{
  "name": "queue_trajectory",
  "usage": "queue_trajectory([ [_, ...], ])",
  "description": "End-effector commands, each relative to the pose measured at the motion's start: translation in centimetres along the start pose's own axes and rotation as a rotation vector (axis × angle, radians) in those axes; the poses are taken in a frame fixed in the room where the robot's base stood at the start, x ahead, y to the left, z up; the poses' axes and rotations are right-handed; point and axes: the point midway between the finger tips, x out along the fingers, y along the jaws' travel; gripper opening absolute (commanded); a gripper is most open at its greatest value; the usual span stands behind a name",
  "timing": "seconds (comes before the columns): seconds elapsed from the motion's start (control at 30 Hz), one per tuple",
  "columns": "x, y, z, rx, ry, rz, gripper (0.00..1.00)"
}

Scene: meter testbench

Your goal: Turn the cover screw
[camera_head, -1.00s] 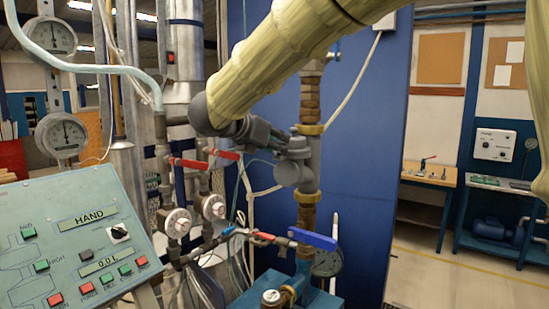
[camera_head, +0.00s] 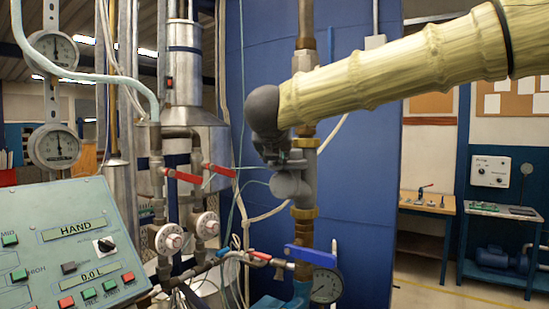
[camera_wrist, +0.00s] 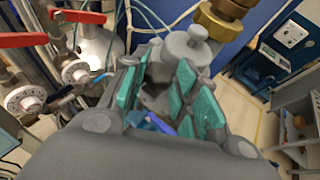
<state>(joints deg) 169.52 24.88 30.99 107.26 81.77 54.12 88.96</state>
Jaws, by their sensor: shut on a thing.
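The grey cover fitting (camera_head: 293,186) sits on the vertical brass-jointed pipe in the head view. My gripper (camera_head: 277,152) is at its upper left, mostly hidden under my wrist. In the wrist view my gripper (camera_wrist: 156,95) has teal-padded fingers on both sides of a grey part of this fitting, which I take to be the cover screw (camera_wrist: 154,77). The jaws are shut on it. The round grey fitting body (camera_wrist: 186,50) stands just beyond the fingers. The screw's outline is mostly hidden by the pads, so its turn angle cannot be read.
A blue-handled valve (camera_head: 311,256) and a gauge (camera_head: 327,285) are below the fitting. Red levers (camera_head: 184,176) and white dials (camera_head: 170,238) stand to the left, near the control console (camera_head: 62,248). A blue panel (camera_head: 360,190) is behind; the floor (camera_head: 430,298) at right is open.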

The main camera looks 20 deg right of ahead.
Motion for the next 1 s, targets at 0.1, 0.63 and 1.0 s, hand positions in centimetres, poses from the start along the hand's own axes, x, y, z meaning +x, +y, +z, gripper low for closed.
queue_trajectory([
  [0.1, 0.06, -0.29, 0.02, -0.017, 0.0, 0.052, 0.06],
  [0.63, 0.09, -0.51, 0.09, -0.069, 0.0, 0.171, 0.06],
  [1.0, 0.09, -0.48, 0.07, -0.072, 0.0, 0.176, 0.06],
])
